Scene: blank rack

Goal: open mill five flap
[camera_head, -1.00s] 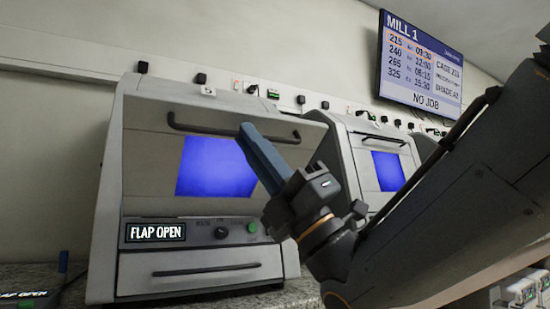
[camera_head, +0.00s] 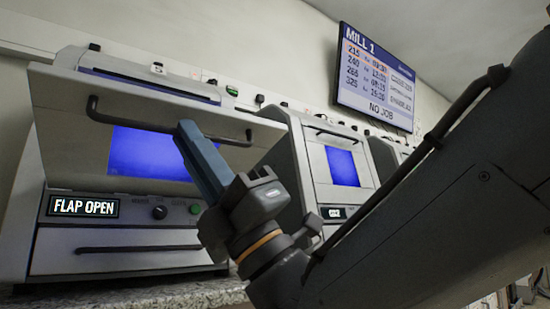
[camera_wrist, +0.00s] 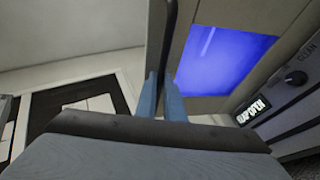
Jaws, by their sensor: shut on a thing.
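The mill (camera_head: 130,263) with a small tag like a 5 stands at the left. Its grey flap (camera_head: 65,140), with a blue window (camera_head: 145,155), is tilted outward at the top, leaving a gap behind its upper edge. A dark bar handle (camera_head: 105,114) runs across the flap. My gripper (camera_head: 186,130) is shut on this handle right of its middle. In the wrist view, the blue-grey fingers (camera_wrist: 162,90) close around the handle (camera_wrist: 169,40). The display (camera_head: 84,206) reads FLAP OPEN. The fingertips' far side is hidden.
A second mill (camera_head: 310,175) stands close on the right, behind my arm. A wall screen (camera_head: 375,80) reads MILL 1 and NO JOB. A speckled counter (camera_head: 130,296) lies under the mills. Sockets line the wall.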

